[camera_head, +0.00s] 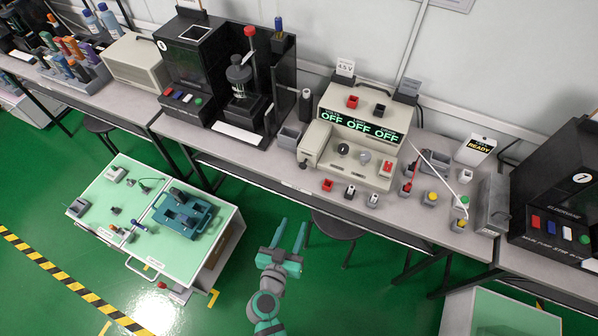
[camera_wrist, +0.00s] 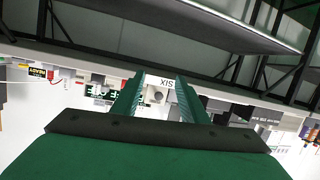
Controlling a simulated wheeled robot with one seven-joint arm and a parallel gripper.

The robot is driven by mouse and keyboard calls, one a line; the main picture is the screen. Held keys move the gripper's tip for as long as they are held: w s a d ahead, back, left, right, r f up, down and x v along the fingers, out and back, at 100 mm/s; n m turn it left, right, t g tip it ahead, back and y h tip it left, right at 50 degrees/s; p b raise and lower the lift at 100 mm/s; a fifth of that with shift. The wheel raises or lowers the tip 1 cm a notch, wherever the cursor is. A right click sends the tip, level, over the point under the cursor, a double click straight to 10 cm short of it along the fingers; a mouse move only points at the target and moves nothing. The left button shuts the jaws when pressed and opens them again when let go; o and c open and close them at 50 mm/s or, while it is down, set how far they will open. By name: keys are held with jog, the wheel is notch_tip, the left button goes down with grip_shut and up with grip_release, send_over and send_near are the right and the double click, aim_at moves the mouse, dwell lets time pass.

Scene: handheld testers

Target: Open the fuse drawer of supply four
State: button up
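A beige bench supply (camera_head: 365,105) stands on the long grey bench at the back. Its green display reads OFF several times, with a red and a black part on top and knobs and a red switch on its front. A beige block (camera_head: 315,143) sits at its left side. I cannot make out a fuse drawer or a number four. My gripper (camera_head: 291,226) is open and empty, in front of the bench and well apart from the supply.
Small red, black, yellow and green parts (camera_head: 432,198) stand on the bench before the supply. A black machine (camera_head: 190,75) stands left and another (camera_head: 555,205) right. A stool (camera_head: 338,224) is under the bench. A green-topped cart (camera_head: 120,180) stands left; green floor lies between.

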aim_at(302, 167)
jog(key=w+a+r+m+t+h, duration=0.2)
jog(key=w+a+r+m+h, duration=0.1)
jog(key=w+r, duration=0.4)
jog(key=x, duration=1)
jog(key=shift+w+d, duration=0.2)
jog(key=shift+d, duration=0.2)
jog(key=shift+f, duration=0.1)
jog(key=shift+c, duration=0.6)
